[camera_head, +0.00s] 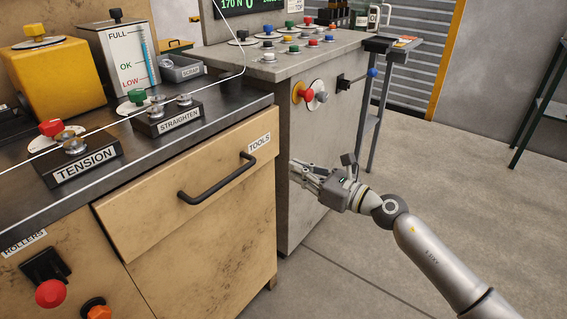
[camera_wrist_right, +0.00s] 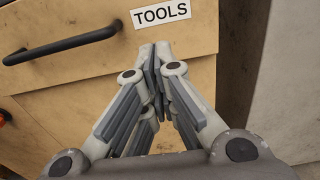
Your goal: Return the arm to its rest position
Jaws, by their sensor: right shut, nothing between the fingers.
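My right gripper (camera_head: 298,173) is in the head view, in front of the grey cabinet and right of the TOOLS drawer (camera_head: 215,180). Its fingers point left. In the right wrist view my right gripper (camera_wrist_right: 157,50) has its fingertips together, with nothing between them. The wooden drawer front, its black handle (camera_wrist_right: 60,46) and the TOOLS label (camera_wrist_right: 160,14) show behind the fingers. The gripper looks apart from the handle (camera_head: 217,181). My left gripper is not in view.
The grey cabinet (camera_head: 300,225) carries a red knob (camera_head: 306,95) and a blue-tipped lever (camera_head: 372,73). Its top holds several coloured buttons. The bench at left carries the STRAIGHTEN (camera_head: 180,120) and TENSION (camera_head: 86,164) blocks. Open floor (camera_head: 480,190) lies at right.

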